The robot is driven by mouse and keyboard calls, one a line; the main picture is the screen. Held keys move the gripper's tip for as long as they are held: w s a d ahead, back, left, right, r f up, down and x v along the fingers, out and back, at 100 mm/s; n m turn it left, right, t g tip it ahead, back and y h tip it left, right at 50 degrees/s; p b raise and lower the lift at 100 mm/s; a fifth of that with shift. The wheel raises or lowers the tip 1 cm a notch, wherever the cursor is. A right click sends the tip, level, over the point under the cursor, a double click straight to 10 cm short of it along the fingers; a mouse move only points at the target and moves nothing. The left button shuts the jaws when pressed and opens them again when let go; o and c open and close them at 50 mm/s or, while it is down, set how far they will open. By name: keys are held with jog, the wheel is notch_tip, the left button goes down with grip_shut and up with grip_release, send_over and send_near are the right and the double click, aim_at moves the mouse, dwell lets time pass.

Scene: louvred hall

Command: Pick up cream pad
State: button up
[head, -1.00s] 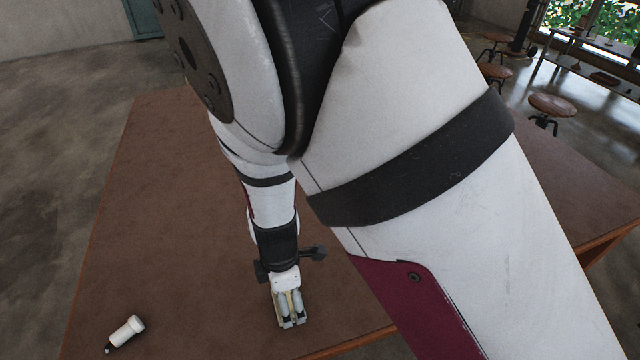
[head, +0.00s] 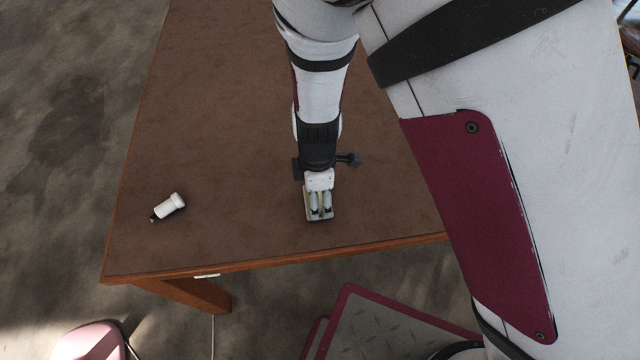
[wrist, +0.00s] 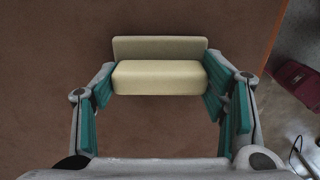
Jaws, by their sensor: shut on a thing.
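The cream pad (wrist: 159,77) is a pale block with a raised back part, seen between my fingers in the wrist view. My gripper (wrist: 158,88) is shut on it, with a teal finger pad against each of its ends. In the head view my gripper (head: 319,205) points down near the table's front edge. Only a little of the cream pad (head: 320,217) shows there around the fingers. I cannot tell whether the pad touches the table.
The brown table (head: 225,120) has a wooden front edge close to my gripper. A small white cylinder with a dark tip (head: 171,205) lies on the table to the left. A pink seat (head: 88,341) stands on the floor at bottom left. The tabletop between cylinder and gripper is clear.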

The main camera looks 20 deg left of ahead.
jog(key=r+p, duration=0.1)
jog(key=r, duration=0.1)
jog(key=r+p, duration=0.1)
jog(key=r, duration=0.1)
jog(key=shift+s, duration=0.4)
jog(key=s+d+p, duration=0.1)
jog(key=s+p, duration=0.5)
jog(key=s, duration=0.9)
jog(key=shift+d+r, duration=0.25)
jog(key=shift+r, duration=0.2)
